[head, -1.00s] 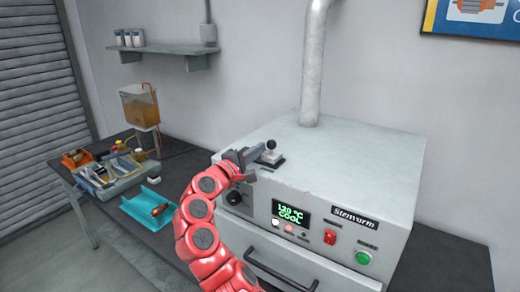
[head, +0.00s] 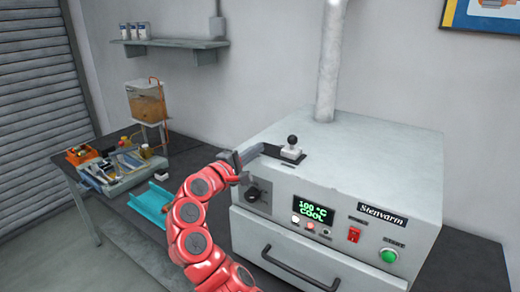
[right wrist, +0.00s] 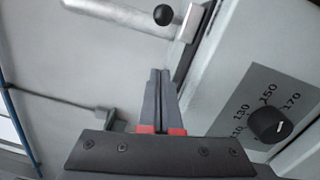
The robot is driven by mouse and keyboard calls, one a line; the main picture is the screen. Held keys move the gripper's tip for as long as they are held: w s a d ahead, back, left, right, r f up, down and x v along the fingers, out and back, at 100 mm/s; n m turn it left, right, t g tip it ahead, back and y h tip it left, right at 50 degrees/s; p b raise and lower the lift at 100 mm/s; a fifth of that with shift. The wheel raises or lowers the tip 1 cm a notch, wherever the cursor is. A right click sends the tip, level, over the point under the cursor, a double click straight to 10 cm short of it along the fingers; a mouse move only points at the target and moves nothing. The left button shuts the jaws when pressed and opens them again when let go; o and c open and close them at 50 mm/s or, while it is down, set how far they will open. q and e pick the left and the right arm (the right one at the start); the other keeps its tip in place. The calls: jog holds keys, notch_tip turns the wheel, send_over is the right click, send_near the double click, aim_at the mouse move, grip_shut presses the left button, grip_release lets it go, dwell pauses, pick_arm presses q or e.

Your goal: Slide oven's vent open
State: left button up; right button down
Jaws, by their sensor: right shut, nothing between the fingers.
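The oven (head: 345,165) is a pale grey box. On its top, the vent slider is a pale block with a black ball knob (head: 292,140), sitting on a dark plate. My right gripper (head: 262,149) is over the top's left edge, just left of the slider. In the right wrist view the shut fingers (right wrist: 161,74) hold nothing and point toward the pale block (right wrist: 190,22) and the ball knob (right wrist: 163,15). A gap shows between fingertips and knob; contact with the plate cannot be told. My left gripper is not in view.
A vent pipe (head: 330,65) rises from the oven's back. The front has a display (head: 314,208) reading 100 °C COOL, a black dial (head: 253,193), a red switch and a green button. A blue tray (head: 150,203) and a cluttered fixture stand left on the dark table.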

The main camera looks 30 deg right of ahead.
jog(key=b+v, duration=0.1)
jog(key=v, duration=0.5)
jog(key=shift+s+b, duration=0.2)
jog(key=shift+b, duration=0.15)
jog(key=shift+w+a, duration=0.1)
jog(key=shift+a, duration=0.05)
